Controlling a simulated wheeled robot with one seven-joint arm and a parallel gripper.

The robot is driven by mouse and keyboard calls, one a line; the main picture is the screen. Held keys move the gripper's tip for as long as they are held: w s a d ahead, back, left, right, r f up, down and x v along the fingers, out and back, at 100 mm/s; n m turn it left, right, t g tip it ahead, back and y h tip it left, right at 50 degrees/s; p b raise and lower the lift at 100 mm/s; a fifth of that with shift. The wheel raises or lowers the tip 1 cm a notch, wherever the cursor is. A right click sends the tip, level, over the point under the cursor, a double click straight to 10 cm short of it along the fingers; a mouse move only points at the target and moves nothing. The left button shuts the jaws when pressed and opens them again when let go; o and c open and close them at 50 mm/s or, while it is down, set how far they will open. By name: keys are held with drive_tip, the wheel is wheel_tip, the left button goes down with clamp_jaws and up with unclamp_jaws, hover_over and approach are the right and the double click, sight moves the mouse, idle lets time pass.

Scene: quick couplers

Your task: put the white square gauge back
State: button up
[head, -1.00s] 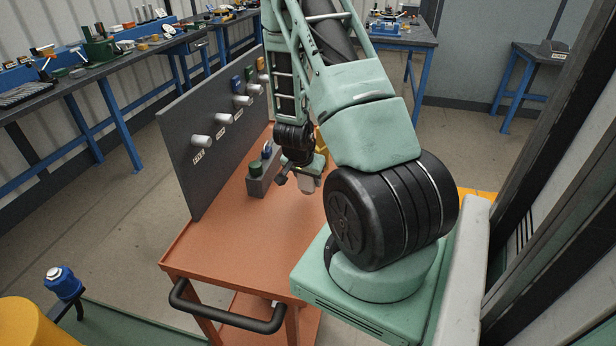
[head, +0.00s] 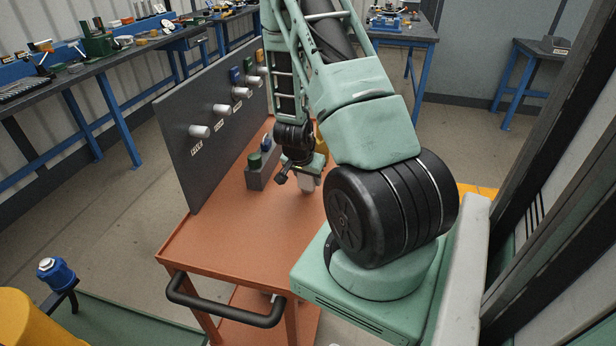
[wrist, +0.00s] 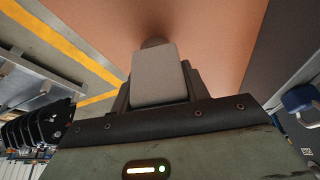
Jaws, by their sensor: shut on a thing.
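My gripper (head: 302,176) hangs over the orange cart top, to the right of a grey block. It is shut on the white square gauge (wrist: 160,75), which fills the space between the fingers in the wrist view. In the head view the gauge (head: 307,183) shows as a small pale piece below the gripper, partly hidden by it. The grey block (head: 262,178) stands on the cart and holds a green piece (head: 255,160) and a blue piece (head: 266,143). I cannot tell whether it has an empty place.
A dark upright board (head: 212,135) with several pale pegs and labels runs along the cart's left side. The orange cart top (head: 245,235) is clear towards its black handle (head: 225,308). A yellow object (head: 320,140) is partly hidden behind my arm.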

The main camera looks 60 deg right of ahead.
drive_tip(key=shift+f+b, duration=0.5)
drive_tip(key=shift+f, duration=0.1)
drive_tip(key=o, duration=1.4)
drive_tip(key=p+v, duration=0.7)
drive_tip(key=v, duration=1)
drive_tip(key=shift+r, duration=0.25)
